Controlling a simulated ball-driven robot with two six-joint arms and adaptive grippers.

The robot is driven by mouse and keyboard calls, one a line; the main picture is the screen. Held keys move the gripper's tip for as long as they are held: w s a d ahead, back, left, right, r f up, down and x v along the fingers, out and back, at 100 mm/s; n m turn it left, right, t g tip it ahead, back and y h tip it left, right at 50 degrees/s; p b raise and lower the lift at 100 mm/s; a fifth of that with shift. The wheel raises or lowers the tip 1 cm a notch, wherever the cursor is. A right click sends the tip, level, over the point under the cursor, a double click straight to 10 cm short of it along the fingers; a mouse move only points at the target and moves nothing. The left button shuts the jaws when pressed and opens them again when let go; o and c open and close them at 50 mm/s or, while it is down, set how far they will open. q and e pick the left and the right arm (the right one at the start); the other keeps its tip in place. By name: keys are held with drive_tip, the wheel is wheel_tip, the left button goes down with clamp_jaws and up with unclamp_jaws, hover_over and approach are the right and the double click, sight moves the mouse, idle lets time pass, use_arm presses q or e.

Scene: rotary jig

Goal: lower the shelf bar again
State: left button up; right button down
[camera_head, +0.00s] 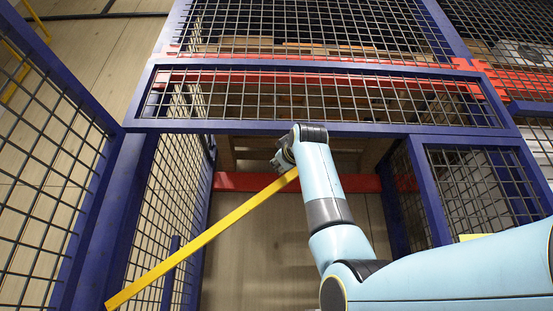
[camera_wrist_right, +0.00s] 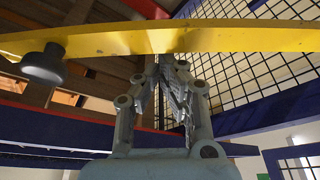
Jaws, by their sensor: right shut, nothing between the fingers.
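The yellow shelf bar (camera_head: 205,238) slants across the front of the opening in the head view, its right end raised and its left end low. In the right wrist view the bar (camera_wrist_right: 220,38) crosses the upper part of the picture, with a dark round knob (camera_wrist_right: 45,66) hanging below it at the left. My right gripper (camera_head: 281,163) is at the bar's raised end. The wrist view shows its fingers (camera_wrist_right: 162,62) closed together and empty, with the tips just at the bar's lower edge. I cannot tell whether they touch it. My left gripper is out of view.
Blue frames with dark wire mesh (camera_head: 55,170) stand on both sides of the opening. A meshed blue panel (camera_head: 330,98) spans above it. A red crossbeam (camera_head: 245,182) lies behind the bar. The opening below the beam looks clear.

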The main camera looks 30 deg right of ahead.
drive_tip(key=shift+f, duration=0.15)
drive_tip(key=s+d+f+m+h+b, duration=0.1)
drive_tip(key=s+d+f+m+b, duration=0.1)
drive_tip(key=f+b, duration=0.8)
drive_tip(key=s+d+f+m+h+b, duration=0.1)
drive_tip(key=s+d+f+m+b, duration=0.2)
drive_tip(key=d+f+b, duration=0.3)
drive_tip(key=s+d+f+m+g+h+b, duration=0.1)
drive_tip(key=s+d+f+m+h+b, duration=0.1)
drive_tip(key=f+b, duration=1.4)
wheel_tip(320, 180, down, 5)
drive_tip(key=shift+s+d+r+m, duration=0.1)
drive_tip(key=shift+s+d+m, duration=0.4)
drive_tip(key=shift+d+m, duration=0.65)
drive_tip(key=shift+r, duration=0.2)
